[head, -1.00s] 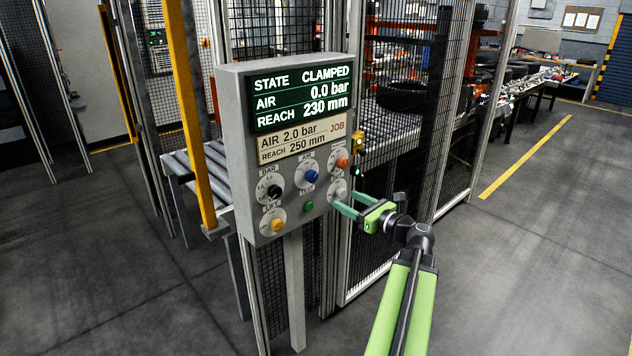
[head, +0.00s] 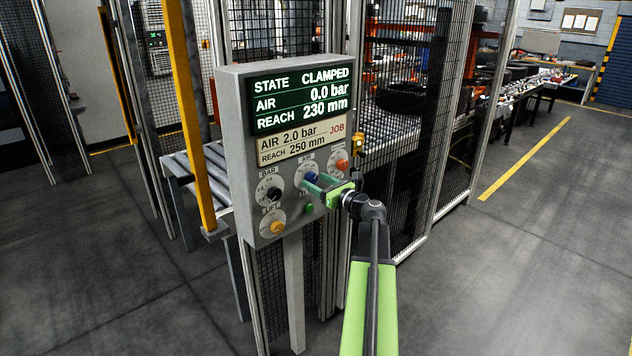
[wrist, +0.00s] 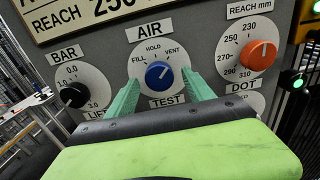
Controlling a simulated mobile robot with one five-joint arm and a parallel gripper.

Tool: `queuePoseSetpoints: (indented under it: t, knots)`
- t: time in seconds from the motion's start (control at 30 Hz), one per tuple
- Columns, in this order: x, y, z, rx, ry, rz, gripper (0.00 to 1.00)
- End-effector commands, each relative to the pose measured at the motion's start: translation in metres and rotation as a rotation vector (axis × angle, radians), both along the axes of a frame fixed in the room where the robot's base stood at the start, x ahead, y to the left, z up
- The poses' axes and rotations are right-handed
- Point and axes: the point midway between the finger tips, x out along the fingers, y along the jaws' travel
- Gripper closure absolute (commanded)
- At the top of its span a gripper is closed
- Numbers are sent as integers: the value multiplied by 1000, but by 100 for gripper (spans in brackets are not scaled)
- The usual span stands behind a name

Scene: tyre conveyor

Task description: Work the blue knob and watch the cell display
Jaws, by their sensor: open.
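The blue knob (wrist: 158,76) sits in a white dial labelled AIR, with FILL, HOLD and VENT marks around it. Its pale pointer mark seems to lean up and right, but the exact setting is hard to read. In the head view the blue knob (head: 311,177) is partly behind my fingers. My gripper (head: 314,185) is open, one green finger on each side of the knob in the wrist view; contact cannot be told. The cell display (head: 301,96) reads STATE CLAMPED, AIR 0.0 bar, REACH 230 mm.
A job card (head: 302,140) reads AIR 2.0 bar, REACH 250 mm. Close by are a black BAR knob (wrist: 74,95), an orange REACH knob (wrist: 257,55), a yellow LIFT knob (head: 277,227) and a green TEST button (head: 309,209). Mesh fencing stands behind the panel.

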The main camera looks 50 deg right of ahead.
Motion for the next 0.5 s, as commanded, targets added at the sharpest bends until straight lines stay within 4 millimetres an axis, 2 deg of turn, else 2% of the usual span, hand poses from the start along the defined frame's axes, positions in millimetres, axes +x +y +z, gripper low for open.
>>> queuePoseSetpoints:
  t: [0.1,0.37,0.4,0.5]
  knots:
    - [10,-1,0,0,0,1,39]
    - [12,0,0,0,0,1,39]
    - [12,0,0,0,0,1,40]
    - [12,0,0,0,0,1,53]
